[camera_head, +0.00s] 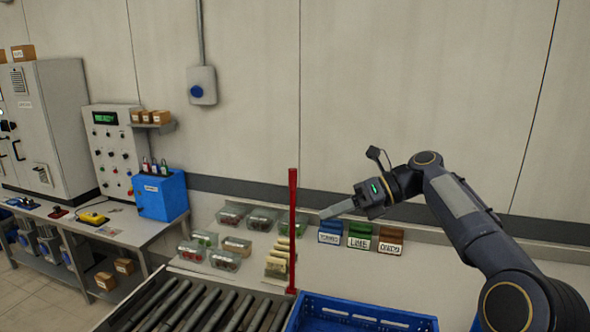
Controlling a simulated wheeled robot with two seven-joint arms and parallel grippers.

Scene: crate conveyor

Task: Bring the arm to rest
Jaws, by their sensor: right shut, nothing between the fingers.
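My right arm comes in from the lower right and bends over the counter. Its gripper (328,213) points left, with the fingers shut and nothing between them. My left gripper is not in view.
A red post (292,230) stands beside the roller conveyor (205,308). A blue crate (365,308) is at the bottom. Blue (330,231), green (359,236) and brown (390,241) labelled boxes and several clear packs (222,260) stand on the counter.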

